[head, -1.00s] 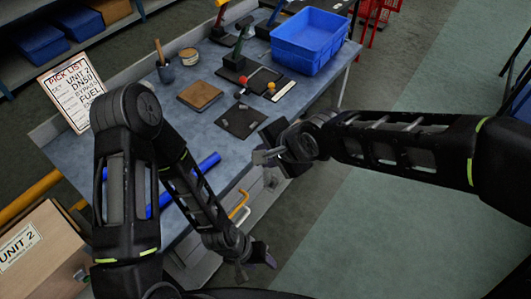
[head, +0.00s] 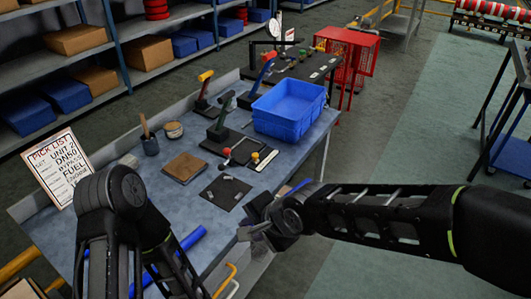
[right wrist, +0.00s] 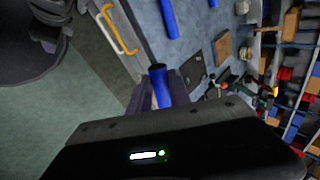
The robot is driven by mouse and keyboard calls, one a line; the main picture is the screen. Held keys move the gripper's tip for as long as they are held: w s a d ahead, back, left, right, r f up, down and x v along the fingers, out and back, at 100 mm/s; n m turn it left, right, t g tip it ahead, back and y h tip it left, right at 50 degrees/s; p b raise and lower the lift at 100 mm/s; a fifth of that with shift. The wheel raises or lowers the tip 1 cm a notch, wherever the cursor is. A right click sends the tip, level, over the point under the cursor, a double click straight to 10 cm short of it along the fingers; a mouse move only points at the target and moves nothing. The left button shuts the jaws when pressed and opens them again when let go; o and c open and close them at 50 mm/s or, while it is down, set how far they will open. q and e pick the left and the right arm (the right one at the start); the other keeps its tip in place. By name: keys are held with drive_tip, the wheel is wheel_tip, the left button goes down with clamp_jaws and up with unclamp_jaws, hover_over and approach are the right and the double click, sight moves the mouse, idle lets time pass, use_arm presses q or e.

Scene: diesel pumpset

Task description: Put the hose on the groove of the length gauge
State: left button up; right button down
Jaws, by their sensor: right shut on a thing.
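My right gripper (head: 252,232) is above the front edge of the workbench. In the right wrist view it (right wrist: 163,100) is shut on a short blue hose (right wrist: 160,84), whose open end points away from the camera. In the head view the held hose is hard to make out. A longer blue tube (head: 190,240) lies on the bench near its front edge, partly behind my left arm. I cannot tell for sure which item is the length gauge; a dark plate with a pale strip (head: 262,158) lies by the blue bin. My left gripper is out of view.
The bench (head: 215,225) also holds a blue bin (head: 289,110), a brown pad (head: 185,167), a dark mat with small parts (head: 225,192), a brush cup (head: 150,146) and several upright tools. A pick list (head: 57,168) stands at the left.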

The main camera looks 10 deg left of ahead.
drive_tip(key=shift+d, duration=0.1)
drive_tip(key=w+d+f+n+g, duration=0.1)
drive_tip(key=w+d+n, duration=0.1)
drive_tip(key=d, duration=0.7)
drive_tip(key=w+d+f+n+g+y, duration=0.1)
drive_tip(key=w+d+f+n+g, duration=0.1)
drive_tip(key=d, duration=0.7)
drive_tip(key=w+d+f+n+g, duration=0.1)
drive_tip(key=w+d+n, duration=0.3)
drive_tip(key=d, duration=0.5)
drive_tip(key=shift+w+d+f+g+y, duration=0.35)
drive_tip(key=shift+w+f, duration=0.1)
drive_tip(key=shift+f, duration=0.15)
drive_tip(key=s+a+r+n+g, duration=0.2)
drive_tip(key=s+a+r+n, duration=0.2)
drive_tip(key=a+r, duration=0.6)
drive_tip(key=shift+s+a+r+n+g, duration=0.2)
drive_tip(key=shift+s+a+n+g, duration=0.25)
drive_tip(key=shift+s, duration=0.8)
